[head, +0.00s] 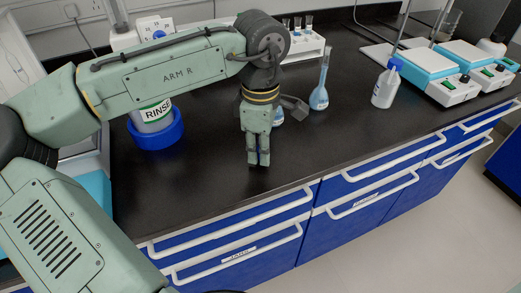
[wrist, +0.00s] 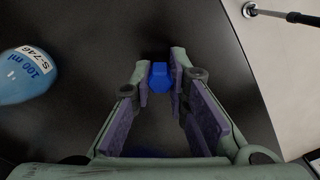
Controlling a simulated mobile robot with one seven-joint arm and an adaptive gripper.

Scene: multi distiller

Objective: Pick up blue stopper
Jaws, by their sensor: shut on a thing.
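The blue stopper (wrist: 159,78) is a small faceted piece between the fingertips of my gripper (wrist: 160,72) in the wrist view. My gripper is shut on it, with a finger on each side. In the head view my gripper (head: 258,158) points down over the black bench near its front edge. The stopper cannot be made out there, behind or between the fingers. The bench surface lies below the fingertips; I cannot tell whether the stopper touches it.
A labelled 100 ml flask (wrist: 22,72) lies left of my gripper in the wrist view. A RINSE container (head: 152,118) stands left. White-handled blue drawers (head: 240,243) are in front.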

